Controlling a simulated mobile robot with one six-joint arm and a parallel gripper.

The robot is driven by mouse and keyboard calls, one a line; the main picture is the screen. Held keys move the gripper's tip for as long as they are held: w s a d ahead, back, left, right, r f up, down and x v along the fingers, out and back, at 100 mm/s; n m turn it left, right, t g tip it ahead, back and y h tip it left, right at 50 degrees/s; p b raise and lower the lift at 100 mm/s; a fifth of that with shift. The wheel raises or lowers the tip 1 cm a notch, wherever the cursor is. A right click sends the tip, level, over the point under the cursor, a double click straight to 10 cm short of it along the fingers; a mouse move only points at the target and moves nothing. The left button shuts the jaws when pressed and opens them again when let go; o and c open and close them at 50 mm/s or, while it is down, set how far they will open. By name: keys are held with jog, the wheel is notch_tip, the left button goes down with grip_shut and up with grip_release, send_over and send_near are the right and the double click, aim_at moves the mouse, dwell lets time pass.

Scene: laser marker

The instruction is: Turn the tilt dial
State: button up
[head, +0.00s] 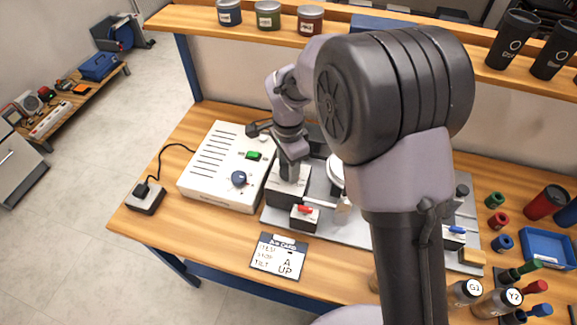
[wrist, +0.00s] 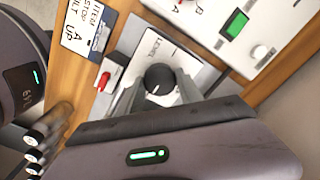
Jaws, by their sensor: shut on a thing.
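A black round dial (wrist: 159,77) with a light pointer mark sits on a pale panel (wrist: 154,42) that seems to read "LEVEL". My gripper (wrist: 159,88) has one finger on each side of the dial and is shut on it. In the head view my gripper (head: 291,172) points down onto a pale block (head: 279,198) on the grey plate, and hides the dial there. The job card (head: 279,257) lies at the table's front edge and shows "A UP"; it also shows in the wrist view (wrist: 87,26).
A white control box (head: 218,165) with a blue dial (head: 239,178) and green light (head: 253,155) stands left of the block. A red lever (head: 304,210) is close in front. My arm hides the plate's middle. Bottles (head: 497,302) and colored rings (head: 502,243) stand at right.

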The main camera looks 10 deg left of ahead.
jog(key=o, duration=1.4)
jog(key=shift+r, duration=0.1)
notch_tip(320, 180, up, 17)
jog(key=p, duration=0.6)
jog(key=shift+r, duration=0.1)
jog(key=shift+r, duration=0.1)
notch_tip(320, 180, up, 7)
jog(key=p, duration=0.6)
